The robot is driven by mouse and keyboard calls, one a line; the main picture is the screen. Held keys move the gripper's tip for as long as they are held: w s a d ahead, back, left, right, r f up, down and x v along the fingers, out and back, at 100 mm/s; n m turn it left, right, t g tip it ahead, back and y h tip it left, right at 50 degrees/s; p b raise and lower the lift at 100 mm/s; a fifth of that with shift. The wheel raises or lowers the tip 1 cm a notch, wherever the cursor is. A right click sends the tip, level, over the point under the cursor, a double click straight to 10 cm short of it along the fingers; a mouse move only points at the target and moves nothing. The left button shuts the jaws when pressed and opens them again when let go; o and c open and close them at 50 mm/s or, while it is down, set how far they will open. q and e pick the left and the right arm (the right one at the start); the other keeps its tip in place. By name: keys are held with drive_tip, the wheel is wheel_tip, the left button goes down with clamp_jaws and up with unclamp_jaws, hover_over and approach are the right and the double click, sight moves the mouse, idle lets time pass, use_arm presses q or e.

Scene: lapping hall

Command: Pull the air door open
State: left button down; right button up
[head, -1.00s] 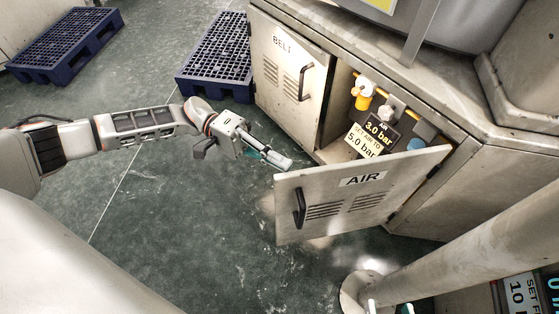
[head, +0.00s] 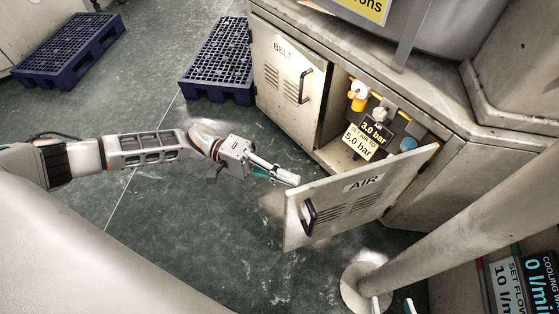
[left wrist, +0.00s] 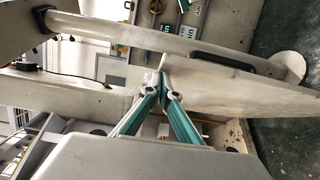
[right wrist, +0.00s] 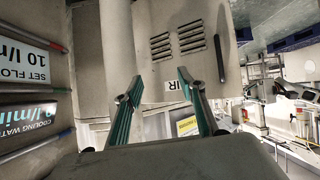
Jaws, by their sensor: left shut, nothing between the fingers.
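The AIR door (head: 335,212) stands swung out from the cabinet, with its hinge side at the right and its black handle (head: 309,217) near the free edge. My left gripper (head: 287,178) is shut and empty at the door's top free corner. In the left wrist view its tips (left wrist: 161,80) are close to the edge of the door (left wrist: 225,88); I cannot tell if they touch. My right gripper (right wrist: 155,88) is open and empty; its fingertips show at the bottom of the head view (head: 391,304). The door (right wrist: 182,50) also shows beyond it in the right wrist view.
Behind the door is a regulator with a pressure sign (head: 367,137). The BELT door (head: 285,80) is left of the opening. A pale pipe (head: 440,225) on a round foot stands at the right. Blue pallets (head: 220,60) lie at the back. Floor left of the door is clear.

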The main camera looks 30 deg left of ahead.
sight(295, 192)
use_arm(q)
drive_tip(key=shift+n+t, duration=0.6)
drive_tip(key=shift+t, duration=0.3)
drive_tip(key=s+d+p, duration=0.1)
drive_tip(key=s+d+r+p, duration=0.1)
drive_tip(key=s+d+p, duration=0.1)
drive_tip(key=shift+r, duration=0.3)
drive_tip(key=s+d+f+n+t+p, duration=0.1)
drive_tip(key=s+d+n+t+p, duration=0.1)
drive_tip(key=s+d+p, duration=0.4)
drive_tip(key=s+d+t, duration=0.1)
drive_tip(key=s+d, duration=0.1)
drive_tip(key=d, duration=0.3)
drive_tip(key=shift+s+f+t+y+p, duration=0.15)
drive_tip(key=shift+f+t+y+p, duration=0.1)
drive_tip(key=shift+t+y+p, duration=0.15)
use_arm(e)
drive_tip(key=shift+g+h, duration=0.3)
drive_tip(key=shift+h, duration=0.4)
drive_tip(key=d, duration=0.1)
drive_tip(key=s+d, duration=0.1)
drive_tip(key=d, duration=0.2)
drive_tip(key=shift+s+d+r, duration=0.3)
drive_tip(key=shift+s+f, duration=0.1)
